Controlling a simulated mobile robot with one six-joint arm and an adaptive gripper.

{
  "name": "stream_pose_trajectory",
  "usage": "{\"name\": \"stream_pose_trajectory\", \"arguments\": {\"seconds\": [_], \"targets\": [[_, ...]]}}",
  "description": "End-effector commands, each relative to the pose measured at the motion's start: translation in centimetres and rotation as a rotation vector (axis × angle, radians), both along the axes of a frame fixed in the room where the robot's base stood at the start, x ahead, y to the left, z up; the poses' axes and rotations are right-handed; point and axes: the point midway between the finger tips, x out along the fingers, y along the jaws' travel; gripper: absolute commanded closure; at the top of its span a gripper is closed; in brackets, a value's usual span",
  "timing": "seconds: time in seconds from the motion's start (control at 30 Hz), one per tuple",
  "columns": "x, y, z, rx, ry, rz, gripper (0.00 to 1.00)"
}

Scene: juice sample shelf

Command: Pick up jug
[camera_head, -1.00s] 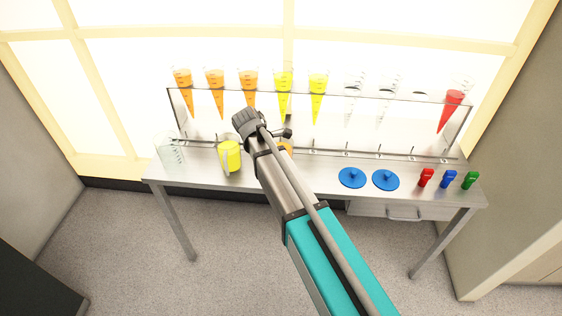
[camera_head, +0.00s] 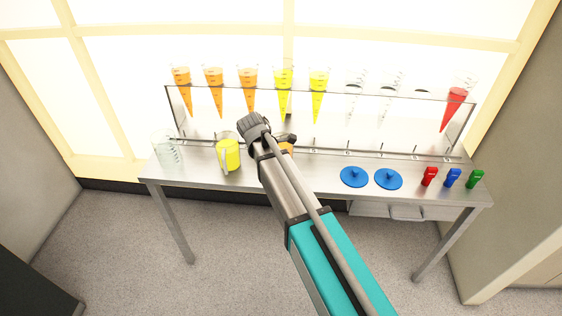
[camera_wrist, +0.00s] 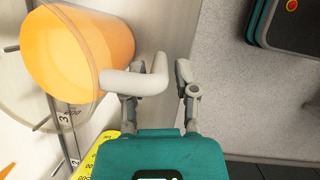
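An orange jug (camera_wrist: 75,55) fills the upper left of the wrist view, its pale handle (camera_wrist: 135,82) reaching toward my fingers. In the head view the orange jug (camera_head: 287,146) is mostly hidden behind my arm. My gripper (camera_wrist: 160,78) is open, with one finger on each side of the handle's outer part. Whether either finger touches the handle I cannot tell. A yellow jug (camera_head: 229,156) stands left of my wrist in the head view. An empty clear jug (camera_head: 167,152) stands at the table's left end.
Behind the jugs, a clear rack (camera_head: 400,97) holds several cones, some with orange, yellow or red juice. Two blue discs (camera_head: 354,177) and red, blue and green small items (camera_head: 453,178) lie on the right of the metal table (camera_head: 325,171).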

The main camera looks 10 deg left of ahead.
Motion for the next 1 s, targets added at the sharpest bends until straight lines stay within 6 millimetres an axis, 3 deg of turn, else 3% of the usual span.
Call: {"name": "stream_pose_trajectory", "arguments": {"seconds": [0.2, 0.83, 0.87, 1.0], "targets": [[0.14, -0.47, -1.25, 0.0, 0.0, 0.0, 0.62], [0.17, -0.52, -1.23, 0.0, 0.0, 0.0, 0.62], [0.17, -0.52, -1.23, 0.0, 0.0, 0.0, 0.64], [0.17, -0.52, -1.23, 0.0, 0.0, 0.0, 0.9]]}}
